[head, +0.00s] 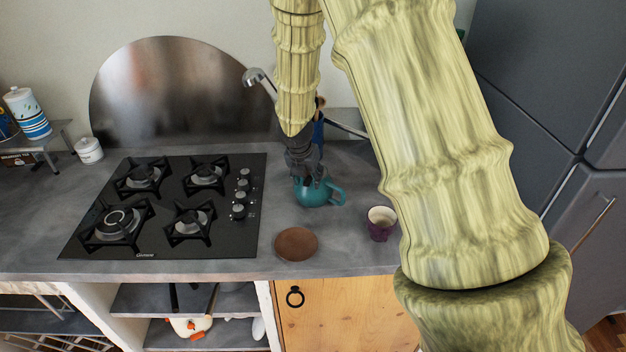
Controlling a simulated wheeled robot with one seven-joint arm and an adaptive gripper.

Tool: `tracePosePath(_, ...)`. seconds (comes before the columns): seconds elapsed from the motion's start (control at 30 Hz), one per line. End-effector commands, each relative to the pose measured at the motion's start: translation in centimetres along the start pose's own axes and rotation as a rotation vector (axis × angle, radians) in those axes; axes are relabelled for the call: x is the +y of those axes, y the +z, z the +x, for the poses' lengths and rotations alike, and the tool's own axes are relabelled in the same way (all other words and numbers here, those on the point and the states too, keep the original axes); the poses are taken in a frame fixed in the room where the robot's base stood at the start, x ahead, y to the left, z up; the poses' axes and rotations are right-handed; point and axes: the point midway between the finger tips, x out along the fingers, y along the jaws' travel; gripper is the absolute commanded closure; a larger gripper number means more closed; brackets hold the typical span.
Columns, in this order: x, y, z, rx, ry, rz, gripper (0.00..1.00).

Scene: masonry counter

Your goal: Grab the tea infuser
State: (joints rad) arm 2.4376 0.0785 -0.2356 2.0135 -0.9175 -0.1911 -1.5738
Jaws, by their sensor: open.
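I cannot make out a tea infuser for certain in the head view; it may be hidden by my gripper or too small to tell. My dark gripper (309,178) points down at a teal pot or mug (318,194) with a handle on its right. The gripper is open, with its fingers at or just above the pot's top. They hide most of the opening, and I cannot tell whether they touch it or what is inside. My arm hides part of the counter behind and to the right.
A purple cup (381,226) stands right of the pot. A round brown wooden disc (296,244) lies in front, near the counter's edge. A black gas hob (165,205) fills the left. A metal ladle (257,77) and a blue object (318,131) stand behind.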

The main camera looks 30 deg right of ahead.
Motion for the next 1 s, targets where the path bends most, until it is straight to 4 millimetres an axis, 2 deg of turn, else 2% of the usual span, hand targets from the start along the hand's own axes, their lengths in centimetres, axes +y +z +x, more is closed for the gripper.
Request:
tracePosePath(0.13, 0.0, 0.0, 0.0, 0.000, 0.000, 0.000, 0.57)
tracePosePath(0.37, 0.0, 0.0, 0.0, 0.000, 0.000, 0.000, 0.99)
tracePosePath(0.77, 0.0, 0.1, -0.3, 0.000, 0.001, 0.001, 1.00)
tracePosePath(1.0, 0.1, 1.0, -2.2, -0.001, 0.004, 0.004, 1.00)
